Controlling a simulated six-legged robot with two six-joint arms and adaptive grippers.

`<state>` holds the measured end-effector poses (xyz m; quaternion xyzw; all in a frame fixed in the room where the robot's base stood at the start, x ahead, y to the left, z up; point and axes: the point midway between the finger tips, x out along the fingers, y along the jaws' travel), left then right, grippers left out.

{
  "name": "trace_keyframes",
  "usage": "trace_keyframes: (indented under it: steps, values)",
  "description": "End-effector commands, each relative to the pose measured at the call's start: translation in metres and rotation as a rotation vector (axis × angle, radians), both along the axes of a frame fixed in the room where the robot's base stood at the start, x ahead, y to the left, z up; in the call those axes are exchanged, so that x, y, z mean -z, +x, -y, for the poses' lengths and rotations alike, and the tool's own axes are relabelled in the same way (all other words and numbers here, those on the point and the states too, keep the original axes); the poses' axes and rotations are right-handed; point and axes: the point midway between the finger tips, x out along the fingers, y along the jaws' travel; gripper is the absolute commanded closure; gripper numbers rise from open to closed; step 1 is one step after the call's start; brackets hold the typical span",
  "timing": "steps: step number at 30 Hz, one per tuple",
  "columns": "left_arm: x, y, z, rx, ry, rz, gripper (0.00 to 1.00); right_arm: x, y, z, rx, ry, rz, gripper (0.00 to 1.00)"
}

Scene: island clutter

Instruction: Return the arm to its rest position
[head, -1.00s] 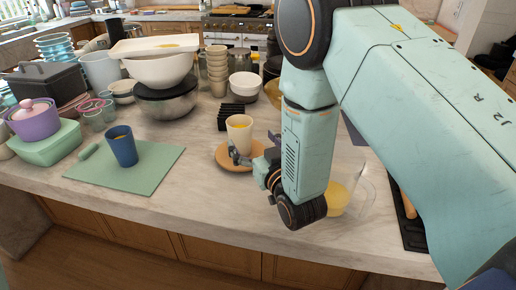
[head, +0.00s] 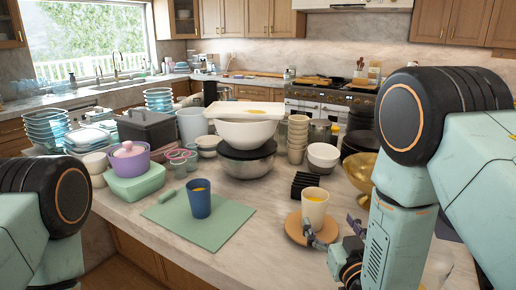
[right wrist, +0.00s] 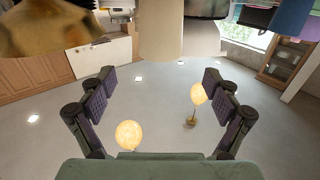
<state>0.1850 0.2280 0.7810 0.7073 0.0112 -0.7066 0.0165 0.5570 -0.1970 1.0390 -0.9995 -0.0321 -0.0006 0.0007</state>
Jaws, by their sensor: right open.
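My right gripper (head: 331,236) is open and empty at the front right of the island, low beside a cream cup (head: 315,208) with orange-yellow contents. The cup stands upright on a round wooden plate (head: 294,228). One finger is close to the cup's front; I cannot tell whether it touches. In the right wrist view the two fingers (right wrist: 158,100) are wide apart with nothing gripped between them. My right arm covers the right side of the head view. My left arm shows only at the left edge, and its gripper is out of view.
A blue cup (head: 200,199) stands on a green board (head: 228,226). Stacked bowls (head: 247,165), a purple pot (head: 130,159), a black rack (head: 304,183) and a gold bowl (head: 357,170) crowd the island behind. The marble front strip (head: 262,262) is clear.

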Motion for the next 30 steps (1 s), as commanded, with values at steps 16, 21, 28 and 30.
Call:
trace_keyframes:
  steps: [16, 21, 28, 30]
  values:
    - [-0.004, 0.000, 0.000, 0.000, 0.000, 0.000, 0.60, -0.001, 0.088, -0.005, 0.000, 0.000, 0.002, 0.11]
    - [-0.004, 0.000, 0.000, 0.000, 0.000, 0.000, 0.60, 0.000, 0.106, -0.007, 0.000, 0.000, 0.001, 0.11]
    - [-0.003, 0.000, 0.000, 0.000, 0.000, 0.000, 0.60, 0.000, 0.106, -0.007, 0.000, 0.000, 0.000, 0.11]
    - [-0.003, 0.000, 0.000, 0.000, 0.000, 0.000, 0.60, 0.000, 0.106, -0.007, 0.000, 0.000, 0.000, 0.11]
